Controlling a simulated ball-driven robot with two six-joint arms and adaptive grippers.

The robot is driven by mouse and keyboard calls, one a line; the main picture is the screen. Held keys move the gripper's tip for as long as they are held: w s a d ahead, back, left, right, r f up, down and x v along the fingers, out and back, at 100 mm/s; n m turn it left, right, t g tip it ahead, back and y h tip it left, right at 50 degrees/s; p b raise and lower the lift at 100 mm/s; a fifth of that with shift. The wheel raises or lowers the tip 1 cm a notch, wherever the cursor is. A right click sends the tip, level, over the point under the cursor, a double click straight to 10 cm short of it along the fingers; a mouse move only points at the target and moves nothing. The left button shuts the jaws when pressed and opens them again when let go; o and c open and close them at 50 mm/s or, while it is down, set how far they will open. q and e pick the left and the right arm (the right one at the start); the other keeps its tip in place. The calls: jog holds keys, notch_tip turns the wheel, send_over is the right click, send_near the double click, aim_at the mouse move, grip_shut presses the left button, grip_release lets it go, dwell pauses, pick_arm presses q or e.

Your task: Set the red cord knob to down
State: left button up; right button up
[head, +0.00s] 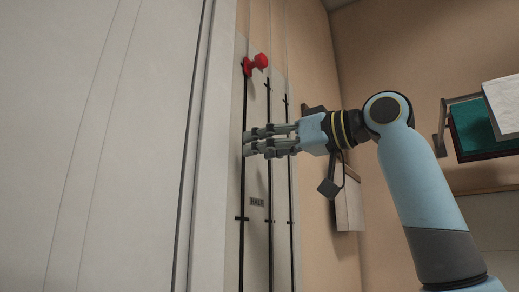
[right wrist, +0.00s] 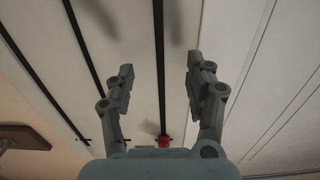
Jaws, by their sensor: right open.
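The red cord knob (head: 256,64) sits near the top of the leftmost dark vertical track (head: 242,170) on a pale wall panel. In the right wrist view the red knob (right wrist: 164,141) shows low in the middle, partly hidden by the gripper's body. My right gripper (head: 246,143) is below the knob in the head view, apart from it, its fingers pointing left toward the panel. My left gripper is not in view.
Two more dark tracks (head: 268,175) run beside the first, with cross marks and a "HALF" label (head: 257,202). A large pale panel (head: 100,150) fills the left. A rack with teal and white cloths (head: 475,127) is on the right wall.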

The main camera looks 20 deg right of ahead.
jog(key=v, duration=1)
jog(key=shift+s+d, duration=0.2)
jog(key=shift+s, duration=0.05)
